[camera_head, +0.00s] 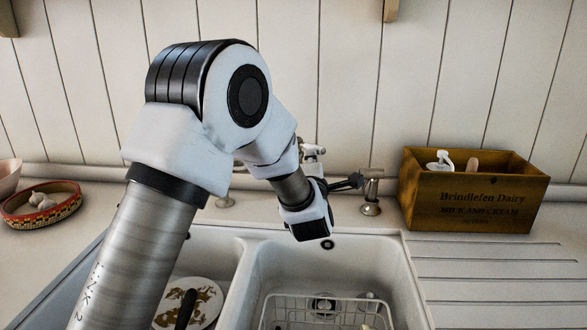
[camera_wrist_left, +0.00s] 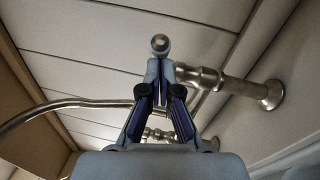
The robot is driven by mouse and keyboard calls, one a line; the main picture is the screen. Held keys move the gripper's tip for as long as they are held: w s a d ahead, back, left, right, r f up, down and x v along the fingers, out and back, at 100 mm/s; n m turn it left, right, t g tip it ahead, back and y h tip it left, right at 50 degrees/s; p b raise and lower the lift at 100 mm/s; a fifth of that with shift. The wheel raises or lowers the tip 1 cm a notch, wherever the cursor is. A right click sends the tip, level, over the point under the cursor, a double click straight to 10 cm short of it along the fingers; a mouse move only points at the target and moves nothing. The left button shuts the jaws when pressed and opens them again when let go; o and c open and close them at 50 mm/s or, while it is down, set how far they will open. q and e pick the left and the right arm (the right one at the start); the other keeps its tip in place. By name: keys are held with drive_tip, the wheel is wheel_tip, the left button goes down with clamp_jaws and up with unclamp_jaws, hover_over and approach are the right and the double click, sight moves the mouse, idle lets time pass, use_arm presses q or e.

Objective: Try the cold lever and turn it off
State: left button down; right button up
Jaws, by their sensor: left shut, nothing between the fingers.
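The metal sink tap stands behind the basins, partly hidden by my left arm. Its right post (camera_head: 371,190) rises from the counter, and a pale handle (camera_head: 313,150) shows further left. My left gripper (camera_head: 352,182) is shut and empty, its fingertips close to the right post's top. In the left wrist view, the shut fingertips (camera_wrist_left: 159,66) lie just below a round metal lever knob (camera_wrist_left: 159,45). I cannot tell whether they touch it. The post (camera_wrist_left: 225,84) runs to a round flange, and the curved spout (camera_wrist_left: 55,106) is at left. My right gripper is out of view.
A wooden crate (camera_head: 472,203) with bottles stands right of the tap. The right basin holds a wire rack (camera_head: 328,300); the left holds a dirty plate (camera_head: 205,292). A woven basket (camera_head: 42,207) sits at left. The ribbed drainboard (camera_head: 500,275) is clear.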

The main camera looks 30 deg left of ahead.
use_arm(q)
drive_tip(key=w+y+b, duration=0.1)
drive_tip(key=w+n+g+y+b, duration=0.1)
drive_tip(key=w+b, duration=0.1)
drive_tip(key=w+d+n+g+y+b, duration=0.1)
drive_tip(key=w, duration=0.1)
drive_tip(key=shift+w+d+f, duration=0.1)
drive_tip(key=shift+w, duration=0.15)
idle(0.7)
drive_tip(key=shift+b, duration=0.3)
